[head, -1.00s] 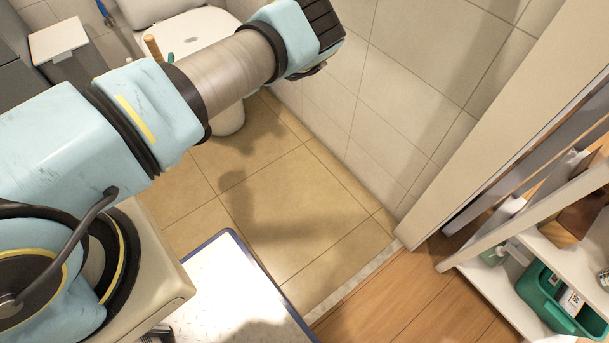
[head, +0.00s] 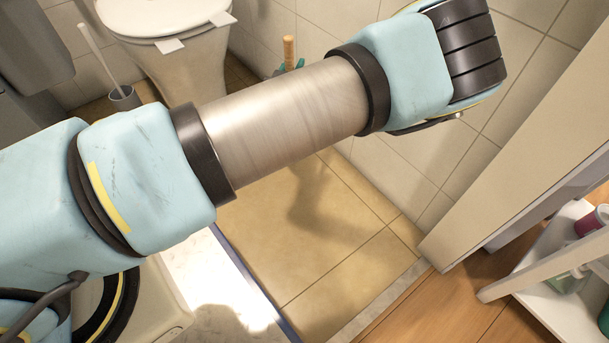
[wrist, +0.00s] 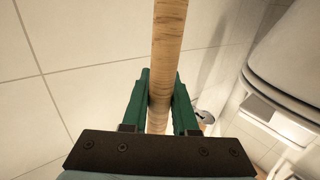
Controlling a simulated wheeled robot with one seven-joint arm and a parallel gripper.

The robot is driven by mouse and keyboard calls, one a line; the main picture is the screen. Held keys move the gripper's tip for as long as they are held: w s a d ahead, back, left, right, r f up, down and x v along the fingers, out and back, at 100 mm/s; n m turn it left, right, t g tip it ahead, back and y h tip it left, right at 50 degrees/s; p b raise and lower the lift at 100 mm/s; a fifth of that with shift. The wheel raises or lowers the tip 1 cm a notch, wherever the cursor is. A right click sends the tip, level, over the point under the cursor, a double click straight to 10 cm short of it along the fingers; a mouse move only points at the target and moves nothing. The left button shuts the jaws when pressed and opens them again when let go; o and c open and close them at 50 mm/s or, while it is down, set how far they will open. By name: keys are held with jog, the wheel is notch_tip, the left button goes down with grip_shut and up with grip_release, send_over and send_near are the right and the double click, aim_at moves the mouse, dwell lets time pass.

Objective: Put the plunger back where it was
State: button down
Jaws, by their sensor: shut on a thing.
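The plunger's wooden handle (head: 289,48) sticks up above my arm in the head view, in front of the tiled wall and right of the toilet. In the wrist view the handle (wrist: 169,45) runs upright between the green fingers. My gripper (wrist: 160,105) is shut on it; in the head view its green fingertips (head: 288,68) show just over the forearm. The plunger's lower end is hidden in both views, so I cannot tell whether it touches the floor.
The toilet (head: 178,60) stands behind the arm, with a brush in a dark holder (head: 123,98) at its left. The beige tiled floor (head: 335,235) is clear. A white mat (head: 215,275) lies in front. A door frame (head: 520,130) and shelf (head: 550,290) are at the right.

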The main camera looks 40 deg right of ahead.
notch_tip(320, 180, down, 12)
jog(key=s+d+b, duration=0.2)
jog(key=b, duration=0.4)
jog(key=shift+d+r+g+b, duration=0.15)
jog(key=shift+d+g+b, duration=0.05)
jog(key=shift+g+b, duration=0.1)
jog(key=shift+f, duration=0.2)
jog(key=c, duration=0.7)
grip_release()
jog(key=shift+s+r, duration=0.1)
jog(key=shift+r, duration=0.05)
jog(key=p+v, duration=0.4)
jog(key=v, duration=0.8)
jog(key=shift+a, duration=0.1)
